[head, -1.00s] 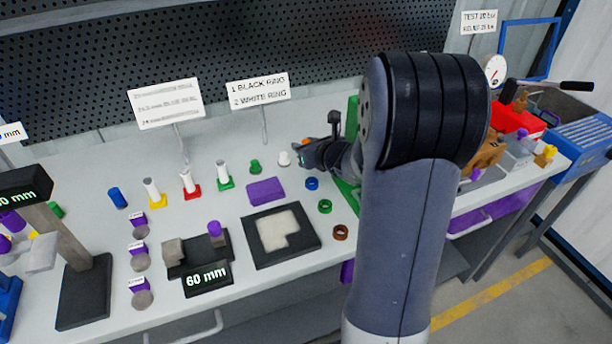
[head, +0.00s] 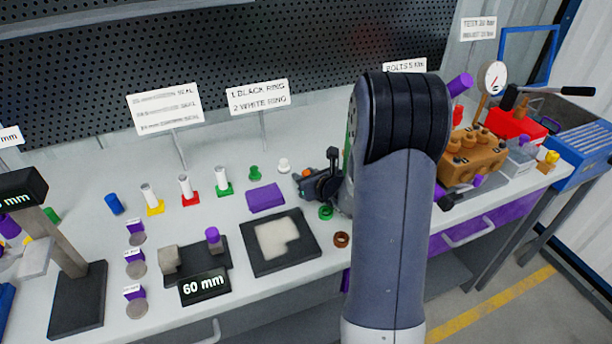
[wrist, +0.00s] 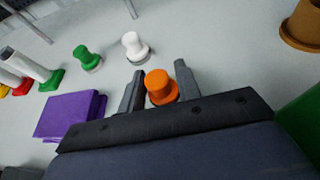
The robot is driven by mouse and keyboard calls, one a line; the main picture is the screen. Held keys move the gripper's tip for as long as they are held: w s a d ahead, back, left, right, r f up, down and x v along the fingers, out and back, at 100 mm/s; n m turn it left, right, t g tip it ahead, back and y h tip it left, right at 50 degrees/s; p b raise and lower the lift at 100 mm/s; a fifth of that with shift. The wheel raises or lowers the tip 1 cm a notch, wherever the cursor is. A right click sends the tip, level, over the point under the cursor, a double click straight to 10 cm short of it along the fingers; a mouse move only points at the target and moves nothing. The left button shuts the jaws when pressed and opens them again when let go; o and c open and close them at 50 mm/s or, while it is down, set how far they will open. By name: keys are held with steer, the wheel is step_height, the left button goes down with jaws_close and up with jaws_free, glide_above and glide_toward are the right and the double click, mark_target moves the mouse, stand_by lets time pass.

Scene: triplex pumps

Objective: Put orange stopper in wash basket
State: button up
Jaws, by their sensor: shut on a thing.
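The orange stopper (wrist: 160,87) is between the two fingers of my gripper (wrist: 159,82) in the wrist view. My gripper is shut on it. In the head view my gripper (head: 316,186) is over the middle of the bench, and only a small patch of orange (head: 306,172) shows at its tip. I cannot tell whether the stopper is clear of the bench top. The likely wash basket is the blue ribbed container (head: 590,140) at the far right of the head view. It is well apart from my gripper.
A green stopper (wrist: 84,56) and a white stopper (wrist: 134,46) stand beyond my gripper. A purple block (head: 265,197) lies to its left. A brown pump block (head: 474,152), a red box (head: 512,128) and a gauge (head: 493,77) stand on the right, before the blue container.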

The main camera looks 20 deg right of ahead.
steer(key=o, duration=1)
